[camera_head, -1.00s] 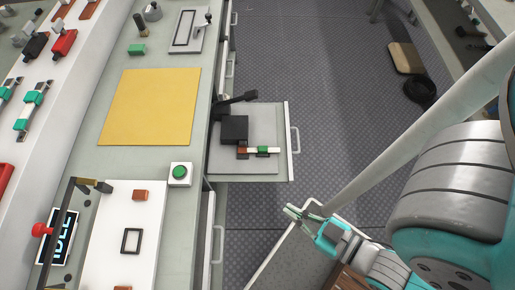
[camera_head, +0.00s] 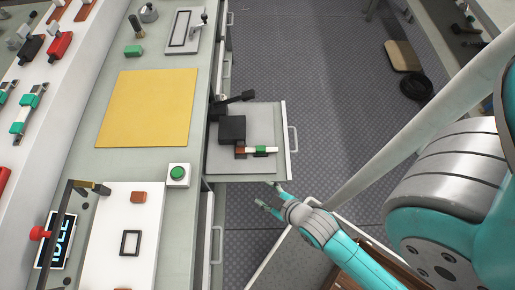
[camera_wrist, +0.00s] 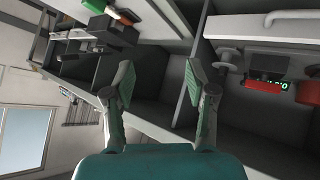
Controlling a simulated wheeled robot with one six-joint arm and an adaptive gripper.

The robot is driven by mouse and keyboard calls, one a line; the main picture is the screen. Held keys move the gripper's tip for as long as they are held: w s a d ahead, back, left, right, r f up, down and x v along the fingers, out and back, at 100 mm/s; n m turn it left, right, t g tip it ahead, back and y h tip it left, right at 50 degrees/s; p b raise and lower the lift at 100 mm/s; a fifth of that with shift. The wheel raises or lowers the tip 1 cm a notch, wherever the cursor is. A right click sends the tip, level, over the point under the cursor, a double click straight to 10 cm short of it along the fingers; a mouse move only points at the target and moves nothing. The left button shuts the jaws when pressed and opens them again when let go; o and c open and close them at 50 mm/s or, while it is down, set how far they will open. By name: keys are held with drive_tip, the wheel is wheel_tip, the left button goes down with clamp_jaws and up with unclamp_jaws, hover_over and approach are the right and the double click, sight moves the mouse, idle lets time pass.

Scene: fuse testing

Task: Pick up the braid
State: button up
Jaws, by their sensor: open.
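No object is clearly recognizable as the braid, so I cannot tell which thing it is. The open drawer (camera_head: 270,119) holds a black block (camera_head: 232,130), a dark tool with a handle (camera_head: 238,98) and a small brown, white and green bar (camera_head: 257,150). A black coil (camera_head: 416,86) lies on the floor at the upper right. My gripper (camera_head: 270,195) is just below the drawer's front edge in the head view, apart from the objects. In the wrist view my gripper (camera_wrist: 158,84) has its two fingers spread with nothing between them.
The workbench (camera_head: 145,62) on the left carries a yellow mat (camera_head: 148,108), a green button box (camera_head: 178,175) and a white panel (camera_head: 120,235). A brown board (camera_head: 402,56) lies near the coil. The floor right of the drawer is clear.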

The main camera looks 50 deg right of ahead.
sight(258, 148)
drive_tip(key=w+d+f+g, duration=0.1)
drive_tip(key=w+d+f, duration=0.1)
drive_tip(key=w, duration=0.1)
drive_tip(key=w+d+f+n+g, duration=0.1)
drive_tip(key=w+d+f+g, duration=0.1)
drive_tip(key=w+d, duration=0.1)
drive_tip(key=w+d+f+n+g, duration=0.1)
drive_tip(key=w+d+f, duration=0.1)
drive_tip(key=w, duration=0.1)
drive_tip(key=shift+w+d+g, duration=0.2)
drive_tip(key=shift+g, duration=0.2)
drive_tip(key=w+d+r+n+g+y, duration=0.25)
drive_tip(key=w+d+r+g, duration=0.3)
drive_tip(key=d, duration=0.35)
drive_tip(key=shift+n+t+h, duration=0.25)
drive_tip(key=shift+t+h, duration=0.1)
wheel_tip(258, 148, down, 5)
drive_tip(key=shift+s+d+r, duration=0.1)
drive_tip(key=shift+d, duration=0.05)
drive_tip(key=f, duration=0.2)
drive_tip(key=a+f, duration=0.1)
drive_tip(key=f, duration=0.1)
drive_tip(key=shift+w+f, duration=0.2)
drive_tip(key=shift+f, duration=0.55)
clamp_jaws()
